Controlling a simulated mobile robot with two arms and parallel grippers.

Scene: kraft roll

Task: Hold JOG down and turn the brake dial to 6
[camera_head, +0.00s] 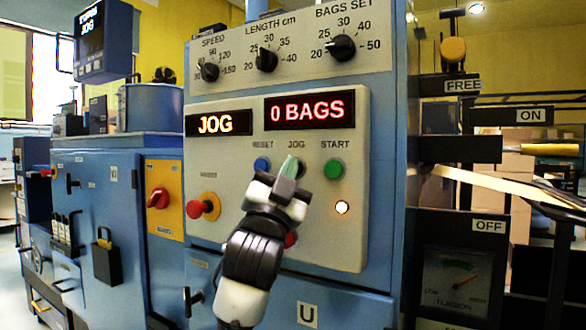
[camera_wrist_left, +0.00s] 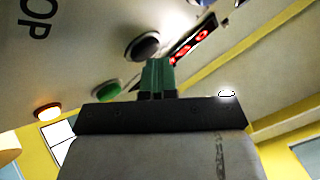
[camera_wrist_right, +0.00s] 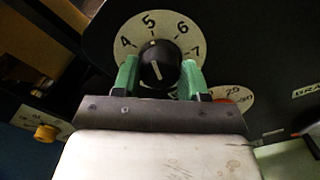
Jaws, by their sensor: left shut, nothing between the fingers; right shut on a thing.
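My left gripper (camera_head: 290,165) is shut and empty, its green fingertips at the JOG button below the JOG label (camera_head: 296,144). The fingers hide most of the button in the head view. In the left wrist view the closed fingertips (camera_wrist_left: 157,66) overlap a black round button (camera_wrist_left: 143,46); contact and press depth are hard to see. The mode display (camera_head: 222,123) reads JOG. In the right wrist view the brake dial (camera_wrist_right: 127,48) shows 4 to 7, and its black knob (camera_wrist_right: 160,65) has its white mark near 5. My right gripper (camera_wrist_right: 158,78) is shut on this knob, one finger each side.
The green START button (camera_head: 333,169) is right of the left gripper and the blue RESET button (camera_head: 262,164) left. A red knob (camera_head: 196,208) stands out at lower left. Three dials line the panel top. The counter (camera_head: 306,108) reads 0 BAGS. A lamp (camera_head: 342,208) glows.

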